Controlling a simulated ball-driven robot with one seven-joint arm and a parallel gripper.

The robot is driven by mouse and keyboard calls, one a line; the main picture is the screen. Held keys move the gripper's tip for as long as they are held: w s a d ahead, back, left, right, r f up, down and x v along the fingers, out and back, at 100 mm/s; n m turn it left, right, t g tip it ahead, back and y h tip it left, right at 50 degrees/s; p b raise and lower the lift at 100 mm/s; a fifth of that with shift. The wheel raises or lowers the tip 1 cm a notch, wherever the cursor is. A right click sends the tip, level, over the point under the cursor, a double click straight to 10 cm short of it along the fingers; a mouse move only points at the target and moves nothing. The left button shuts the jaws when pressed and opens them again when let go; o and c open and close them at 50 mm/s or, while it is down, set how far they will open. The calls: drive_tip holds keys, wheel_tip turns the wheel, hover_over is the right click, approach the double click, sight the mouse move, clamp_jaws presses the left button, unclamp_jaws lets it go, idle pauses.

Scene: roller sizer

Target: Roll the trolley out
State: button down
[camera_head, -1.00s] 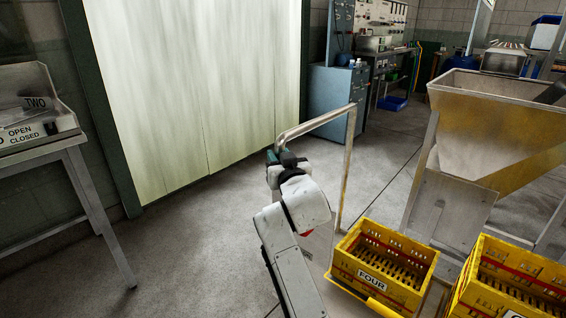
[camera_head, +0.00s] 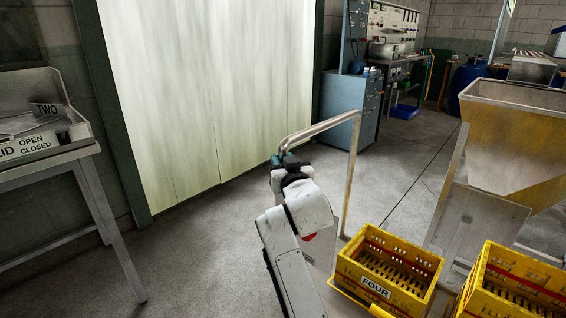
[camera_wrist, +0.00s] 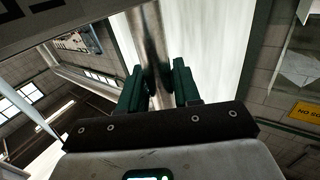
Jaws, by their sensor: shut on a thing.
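The trolley shows as a bent metal push handle (camera_head: 333,122) with one post running down to a low deck that is mostly hidden by my arm and the crates. A yellow crate marked FOUR (camera_head: 376,287) stands at the trolley's base, beside a second yellow crate (camera_head: 515,285) at the lower right. My gripper (camera_head: 284,160) is at the left end of the handle bar. In the wrist view my gripper (camera_wrist: 160,88) has its two green fingers on either side of the shiny metal bar (camera_wrist: 150,42), shut on it.
A pale strip curtain doorway (camera_head: 210,90) stands behind the handle. A metal table (camera_head: 60,165) with signs is at the left. A steel hopper (camera_head: 515,135) is at the right, and a blue-grey cabinet (camera_head: 350,105) at the back. Grey floor (camera_head: 205,260) lies clear between table and trolley.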

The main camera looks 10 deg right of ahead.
drive_tip(key=c, duration=0.9)
unclamp_jaws()
drive_tip(key=shift+c, duration=0.2)
drive_tip(key=shift+s, duration=0.1)
drive_tip(key=s+p, duration=0.2)
drive_tip(key=s, duration=0.8)
drive_tip(key=shift+s+d, duration=0.15)
drive_tip(key=shift+s, duration=0.2)
